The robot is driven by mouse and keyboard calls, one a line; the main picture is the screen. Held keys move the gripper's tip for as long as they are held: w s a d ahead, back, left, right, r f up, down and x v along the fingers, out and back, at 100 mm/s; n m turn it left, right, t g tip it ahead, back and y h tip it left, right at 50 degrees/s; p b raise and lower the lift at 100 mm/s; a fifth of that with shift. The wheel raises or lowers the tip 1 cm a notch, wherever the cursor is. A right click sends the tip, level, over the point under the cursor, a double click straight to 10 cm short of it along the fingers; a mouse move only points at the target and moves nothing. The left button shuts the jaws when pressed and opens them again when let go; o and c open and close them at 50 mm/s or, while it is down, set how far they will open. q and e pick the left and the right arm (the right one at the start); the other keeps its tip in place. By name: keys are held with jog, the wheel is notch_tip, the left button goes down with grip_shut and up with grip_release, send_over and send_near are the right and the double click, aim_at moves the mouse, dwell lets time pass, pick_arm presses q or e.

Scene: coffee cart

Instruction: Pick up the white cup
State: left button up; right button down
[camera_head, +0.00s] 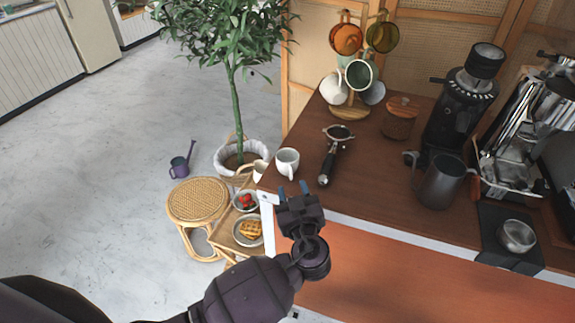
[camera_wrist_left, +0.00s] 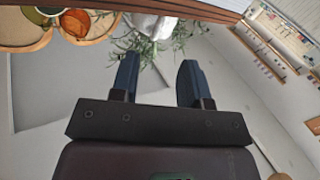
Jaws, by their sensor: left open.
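The white cup (camera_head: 287,161) stands upright on the brown wooden counter (camera_head: 377,195), close to its left edge, in the head view. My left gripper (camera_head: 293,188) is open and empty just in front of the cup. Its two blue-grey fingertips point toward the cup and appear apart from it. In the left wrist view the two fingers of my left gripper (camera_wrist_left: 157,82) are spread with nothing between them. A white shape lies past the fingers there, and I cannot tell whether it is the cup. My right gripper is not in view.
A portafilter (camera_head: 329,160) lies right of the cup. A mug tree (camera_head: 349,110) with several cups stands behind it. A grinder (camera_head: 462,105) and a dark pitcher (camera_head: 441,182) are further right. A potted plant (camera_head: 238,110) stands left of the counter.

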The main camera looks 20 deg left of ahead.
aim_at(291, 172)
pick_arm(q)
jog(key=shift+w+a, duration=0.25)
jog(key=shift+w, duration=0.25)
jog(key=x, duration=0.2)
jog(key=p+x, duration=0.1)
jog(key=x, duration=0.1)
jog(key=shift+w+d+r, duration=0.15)
jog(key=shift+d+r, duration=0.15)
jog(key=shift+w+a+f, duration=0.1)
jog(key=shift+w+a, duration=0.15)
jog(key=shift+w, duration=0.15)
jog(key=c, duration=0.7)
grip_shut()
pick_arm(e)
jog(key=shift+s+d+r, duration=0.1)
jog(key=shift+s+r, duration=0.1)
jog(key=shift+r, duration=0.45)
